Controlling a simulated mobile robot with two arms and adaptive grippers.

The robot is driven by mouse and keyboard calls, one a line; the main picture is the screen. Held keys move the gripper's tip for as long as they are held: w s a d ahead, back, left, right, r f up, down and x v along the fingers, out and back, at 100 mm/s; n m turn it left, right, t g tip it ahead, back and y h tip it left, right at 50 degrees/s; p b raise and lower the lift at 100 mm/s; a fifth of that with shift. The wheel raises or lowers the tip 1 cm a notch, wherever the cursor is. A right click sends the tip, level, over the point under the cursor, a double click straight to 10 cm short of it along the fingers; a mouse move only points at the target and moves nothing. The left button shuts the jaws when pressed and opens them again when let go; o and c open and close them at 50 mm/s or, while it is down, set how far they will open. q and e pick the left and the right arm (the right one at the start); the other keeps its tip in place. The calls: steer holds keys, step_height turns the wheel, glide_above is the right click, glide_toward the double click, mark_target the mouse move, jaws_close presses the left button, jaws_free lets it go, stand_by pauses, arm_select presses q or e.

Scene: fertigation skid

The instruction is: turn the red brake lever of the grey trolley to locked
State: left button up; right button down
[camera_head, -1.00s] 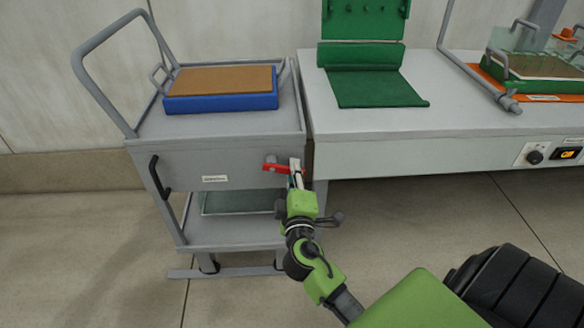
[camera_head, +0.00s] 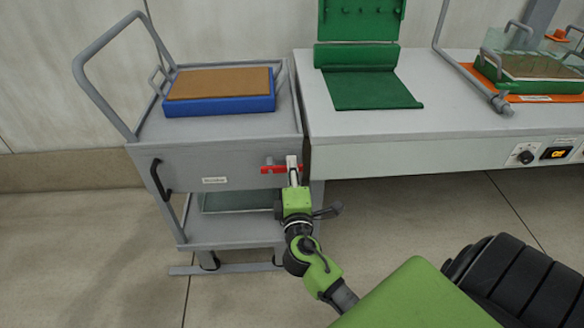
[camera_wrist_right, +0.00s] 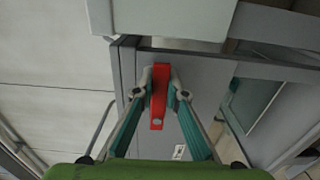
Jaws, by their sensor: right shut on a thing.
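The grey trolley (camera_head: 215,152) stands at left, against the left end of the workbench. Its red brake lever (camera_head: 273,170) is on the front panel near the right corner and lies about level in the head view. My right gripper (camera_head: 292,166) is in front of the lever's right part and hides some of it. In the right wrist view the red lever (camera_wrist_right: 159,98) sits between the two fingertips (camera_wrist_right: 160,82), which are shut on it. The lever's lock marking, if any, cannot be made out. My left gripper is in neither view.
A blue tray with a brown top (camera_head: 220,105) sits on the trolley. The workbench (camera_head: 400,152) adjoins at right, with a rolled green mat (camera_head: 370,88), a grey bent pipe (camera_head: 470,72) and a switch panel (camera_head: 557,152). The floor in front is clear.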

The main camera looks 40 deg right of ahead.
steer(key=shift+r, duration=0.15)
steer(key=c, duration=2)
jaws_free()
steer(key=shift+w, duration=0.1)
steer(key=shift+s+a+f, duration=0.2)
steer(key=shift+s, duration=0.1)
steer(key=v, duration=1.1)
steer(key=shift+s+r, duration=0.1)
steer(key=shift+s, duration=0.1)
